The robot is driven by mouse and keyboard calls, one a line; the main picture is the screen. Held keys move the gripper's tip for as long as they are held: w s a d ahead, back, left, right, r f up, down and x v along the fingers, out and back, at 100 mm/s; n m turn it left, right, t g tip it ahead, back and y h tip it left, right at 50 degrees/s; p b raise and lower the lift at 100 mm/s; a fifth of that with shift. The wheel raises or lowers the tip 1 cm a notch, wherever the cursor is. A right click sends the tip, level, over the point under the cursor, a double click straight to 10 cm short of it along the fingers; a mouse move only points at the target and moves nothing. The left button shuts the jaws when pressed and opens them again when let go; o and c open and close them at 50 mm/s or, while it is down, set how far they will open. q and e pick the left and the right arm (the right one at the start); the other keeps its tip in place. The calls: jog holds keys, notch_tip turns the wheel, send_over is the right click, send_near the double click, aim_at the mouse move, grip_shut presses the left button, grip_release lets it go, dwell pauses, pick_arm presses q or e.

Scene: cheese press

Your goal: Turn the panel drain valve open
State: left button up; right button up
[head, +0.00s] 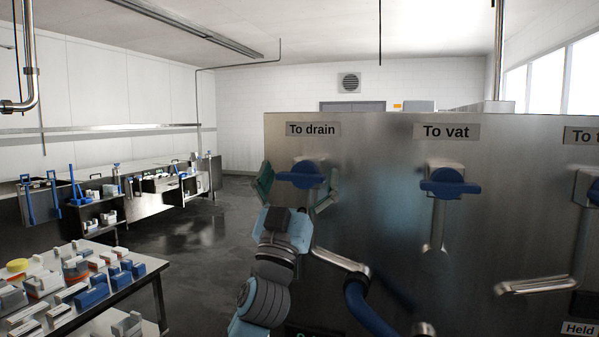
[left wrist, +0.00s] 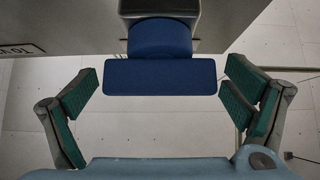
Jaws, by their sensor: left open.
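The drain valve is a blue handle (head: 303,175) on the steel panel (head: 380,150), under the "To drain" label (head: 313,129). Its bar lies level in the head view. My left gripper (head: 295,190) is open, with one green-padded finger on each side of the handle. In the left wrist view the blue handle (left wrist: 160,76) lies between and beyond the open fingers of the left gripper (left wrist: 158,105), with a gap on each side. No contact shows. My right gripper is not in view.
The "To vat" valve (head: 448,183) sits to the right, also with a level blue handle. Steel pipes (head: 340,261) and a blue hose (head: 368,308) run below. A table with blocks (head: 75,285) stands at the lower left. The floor (head: 195,230) between is clear.

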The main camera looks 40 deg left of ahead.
pick_arm(q)
jog(key=c, duration=1.2)
